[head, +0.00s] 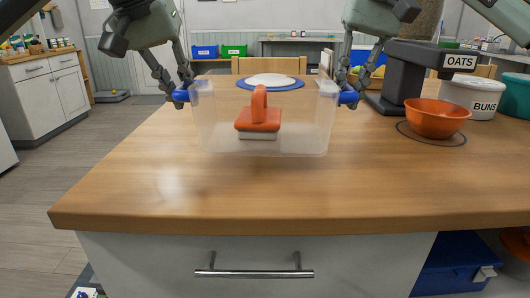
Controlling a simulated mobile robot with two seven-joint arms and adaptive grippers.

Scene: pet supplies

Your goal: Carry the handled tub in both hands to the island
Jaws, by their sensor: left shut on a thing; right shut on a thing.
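The handled tub (305,139) is a clear plastic box with a blue handle at each end. An orange-handled brush (258,120) with a pale base lies inside it. My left gripper (180,95) is shut on the tub's left blue handle. My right gripper (350,97) is shut on its right blue handle. The tub looks level, over the wooden top of a counter (130,190) with a drawer; I cannot tell whether its bottom touches the wood. I cannot tell from this view whether this counter is the island.
A white plate on a blue mat (297,84) lies behind the tub. To the right are an orange bowl (436,118), a dark dispenser labelled OATS (405,75) and a white BUNS canister (470,97). The counter's front left top is clear. Open floor (40,190) lies to the left.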

